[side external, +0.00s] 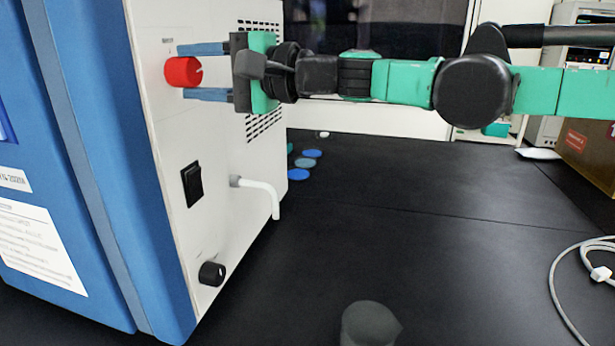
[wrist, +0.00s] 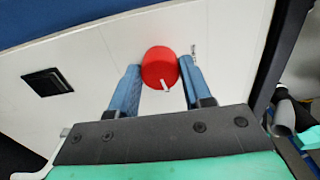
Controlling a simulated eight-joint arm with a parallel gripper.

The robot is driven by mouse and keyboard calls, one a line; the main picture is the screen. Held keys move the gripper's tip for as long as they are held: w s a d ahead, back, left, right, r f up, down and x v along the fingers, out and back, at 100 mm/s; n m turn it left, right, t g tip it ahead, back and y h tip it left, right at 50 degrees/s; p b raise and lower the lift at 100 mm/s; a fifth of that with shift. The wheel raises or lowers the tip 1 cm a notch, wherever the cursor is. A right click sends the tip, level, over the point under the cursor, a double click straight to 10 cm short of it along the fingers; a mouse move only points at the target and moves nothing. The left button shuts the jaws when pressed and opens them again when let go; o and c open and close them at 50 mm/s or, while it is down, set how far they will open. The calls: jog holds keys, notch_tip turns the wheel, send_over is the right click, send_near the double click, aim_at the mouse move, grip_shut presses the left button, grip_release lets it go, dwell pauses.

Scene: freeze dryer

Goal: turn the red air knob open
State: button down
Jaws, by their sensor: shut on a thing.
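The red air knob (side external: 182,72) is on the white side panel of the freeze dryer (side external: 175,130), near its top. My gripper (side external: 192,72) reaches in level from the right, with one blue finger above the knob and one below it. In the wrist view the knob (wrist: 160,68) sits between the two blue finger ends (wrist: 158,80), shut on its sides. The knob's far side is hidden.
Below the knob are a black rocker switch (side external: 192,184), a white bent spout (side external: 262,192) and a black knob (side external: 212,273). Blue discs (side external: 305,162) lie on the black bench. A dark cylinder (side external: 368,323) stands in front. A white cable (side external: 565,285) lies at right. Mid-bench is clear.

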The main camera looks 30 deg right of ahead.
jog(key=shift+m, duration=0.9)
jog(key=shift+c, duration=1.8)
grip_release()
jog(key=shift+v, duration=2.85)
